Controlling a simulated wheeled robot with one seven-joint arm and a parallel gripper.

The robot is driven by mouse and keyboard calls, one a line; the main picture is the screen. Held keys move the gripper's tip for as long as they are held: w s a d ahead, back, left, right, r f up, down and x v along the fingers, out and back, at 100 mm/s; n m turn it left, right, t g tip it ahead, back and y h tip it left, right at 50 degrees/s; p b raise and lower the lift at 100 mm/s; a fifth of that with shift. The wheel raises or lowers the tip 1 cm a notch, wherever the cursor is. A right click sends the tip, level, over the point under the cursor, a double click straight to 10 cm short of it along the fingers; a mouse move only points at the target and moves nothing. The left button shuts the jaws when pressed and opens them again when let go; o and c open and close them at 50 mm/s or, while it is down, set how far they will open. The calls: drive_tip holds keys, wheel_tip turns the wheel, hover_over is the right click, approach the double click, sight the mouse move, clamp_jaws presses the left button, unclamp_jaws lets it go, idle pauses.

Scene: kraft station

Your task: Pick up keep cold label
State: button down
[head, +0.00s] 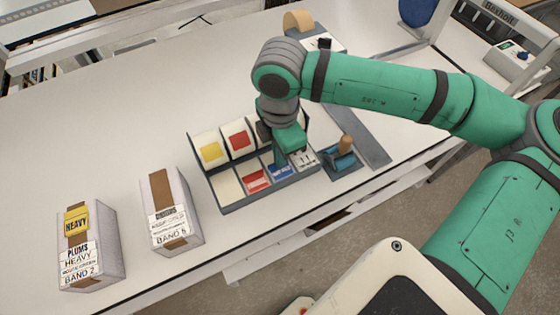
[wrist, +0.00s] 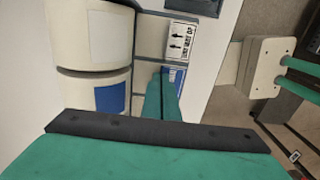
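A grey label tray (head: 246,204) stands on the bench with two rows of compartments. In its front row are a red label (head: 256,181), a blue label (head: 281,172) and a white label with black arrows (head: 303,159). Their print is too small to read, so I cannot tell which says keep cold. My gripper (head: 279,158) points down over the tray, just behind the blue label. In the wrist view a green finger partly covers the blue label (wrist: 178,76), beside the arrow label (wrist: 181,42). Contact, and whether the fingers are apart, cannot be told.
Label rolls with yellow (head: 210,152) and red (head: 240,140) patches fill the tray's back row. A blue tool with a wooden knob (head: 343,158) stands right of the tray. Two boxes, HEAVY (head: 92,250) and BAND 5 (head: 172,213), stand left.

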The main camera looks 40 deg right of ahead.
sight(276, 181)
drive_tip(key=shift+r, duration=0.1)
drive_tip(key=shift+s+d+r, duration=0.1)
drive_tip(key=shift+d+r, duration=0.05)
drive_tip(key=shift+r, duration=0.4)
drive_tip(key=s+a+r, duration=0.7)
drive_tip(key=a+r, duration=0.4)
drive_tip(key=shift+s+a+r, duration=0.35)
drive_tip(key=shift+s+a, duration=0.05)
